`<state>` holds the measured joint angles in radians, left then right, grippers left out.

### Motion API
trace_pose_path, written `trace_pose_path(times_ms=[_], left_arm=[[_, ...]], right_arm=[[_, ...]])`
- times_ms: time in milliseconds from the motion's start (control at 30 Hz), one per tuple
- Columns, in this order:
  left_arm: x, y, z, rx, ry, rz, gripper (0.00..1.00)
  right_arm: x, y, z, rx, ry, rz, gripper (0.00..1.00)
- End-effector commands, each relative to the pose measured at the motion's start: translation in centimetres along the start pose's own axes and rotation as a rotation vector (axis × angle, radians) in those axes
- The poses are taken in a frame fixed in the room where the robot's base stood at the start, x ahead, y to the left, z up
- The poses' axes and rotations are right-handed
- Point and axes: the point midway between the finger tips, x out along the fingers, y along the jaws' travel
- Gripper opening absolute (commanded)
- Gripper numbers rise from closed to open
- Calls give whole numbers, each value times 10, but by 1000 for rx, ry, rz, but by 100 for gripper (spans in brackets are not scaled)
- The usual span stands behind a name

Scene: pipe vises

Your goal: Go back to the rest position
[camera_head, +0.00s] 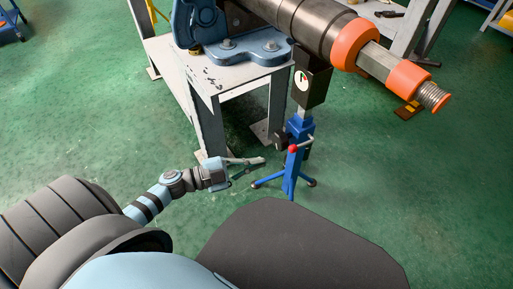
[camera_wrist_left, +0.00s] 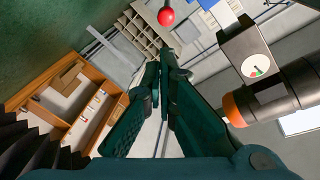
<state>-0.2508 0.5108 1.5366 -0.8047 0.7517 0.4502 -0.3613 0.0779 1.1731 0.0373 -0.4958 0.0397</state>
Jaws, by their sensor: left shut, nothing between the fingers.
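My left gripper (camera_head: 250,165) is low in the middle of the head view, with its arm coming in from the left. Its fingers are shut with nothing between them, just left of a blue stand. In the left wrist view the closed fingers (camera_wrist_left: 163,75) point up the picture. A red ball knob (camera_wrist_left: 166,16) shows just beyond the fingertips there. The same red knob (camera_head: 293,148) sits on the lever of the blue stand (camera_head: 298,130) in the head view. My right gripper is not in view.
A grey pipe (camera_head: 305,25) with orange rings (camera_head: 355,45) lies in a blue vise (camera_head: 250,45) on a white table (camera_head: 215,78). A black block with a dial (camera_head: 310,82) is under the pipe. Green floor (camera_head: 420,200) is clear at right. An orange shelf (camera_wrist_left: 60,95) shows in the wrist view.

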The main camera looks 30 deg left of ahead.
Motion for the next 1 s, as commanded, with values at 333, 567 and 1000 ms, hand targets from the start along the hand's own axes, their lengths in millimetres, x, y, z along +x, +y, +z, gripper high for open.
trace_pose_path(times_ms=[333, 567, 1000], left_arm=[[-8, -1, 0, -1, -2, -7, 0], [-7, -46, 19, -121, -297, -338, 0], [-108, 54, 31, -746, -1150, -396, 0]], right_arm=[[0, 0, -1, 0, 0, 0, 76], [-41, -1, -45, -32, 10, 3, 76], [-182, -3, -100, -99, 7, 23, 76]])
